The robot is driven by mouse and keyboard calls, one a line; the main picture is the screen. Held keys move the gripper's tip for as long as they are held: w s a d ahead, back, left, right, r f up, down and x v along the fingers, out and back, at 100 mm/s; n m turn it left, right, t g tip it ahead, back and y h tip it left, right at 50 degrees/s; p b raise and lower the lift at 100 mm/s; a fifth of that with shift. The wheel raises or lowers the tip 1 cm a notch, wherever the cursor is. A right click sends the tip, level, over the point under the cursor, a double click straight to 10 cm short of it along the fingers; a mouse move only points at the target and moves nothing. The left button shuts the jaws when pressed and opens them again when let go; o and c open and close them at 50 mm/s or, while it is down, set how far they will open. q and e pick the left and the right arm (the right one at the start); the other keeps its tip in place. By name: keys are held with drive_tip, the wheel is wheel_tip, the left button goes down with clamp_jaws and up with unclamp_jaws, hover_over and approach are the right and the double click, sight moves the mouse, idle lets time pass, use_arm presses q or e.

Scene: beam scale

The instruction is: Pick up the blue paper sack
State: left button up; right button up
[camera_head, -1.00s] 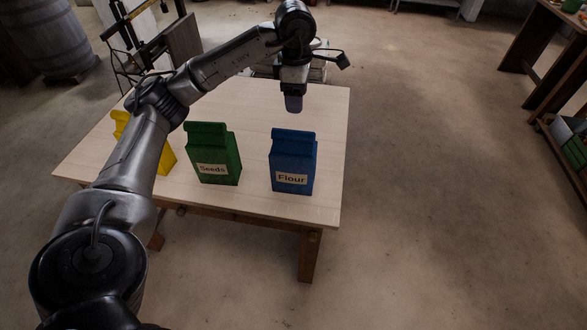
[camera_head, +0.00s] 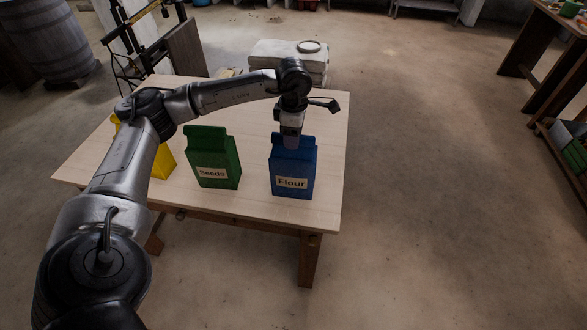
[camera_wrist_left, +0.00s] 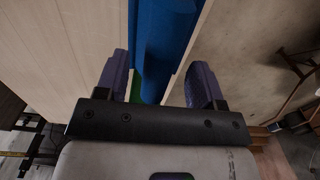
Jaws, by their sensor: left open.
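The blue paper sack (camera_head: 292,168), with a label reading "Flour", stands upright near the right end of the wooden table (camera_head: 243,205). My left gripper (camera_head: 290,140) is at the top of this sack and hides part of its upper edge. In the left wrist view the open fingers (camera_wrist_left: 157,84) stand on either side of the blue sack (camera_wrist_left: 163,40), with gaps visible between fingers and sack. My right gripper does not show.
A green sack (camera_head: 212,160) labelled "Seeds" stands left of the blue one. A yellow sack (camera_head: 163,162) is partly hidden behind my left arm. A pale block-like stack (camera_head: 285,57) with a ring on top lies behind the table. Floor to the right is clear.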

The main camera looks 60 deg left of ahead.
use_arm(q)
drive_tip(key=shift+f, duration=1.25)
clamp_jaws()
drive_tip(key=shift+r, duration=0.2)
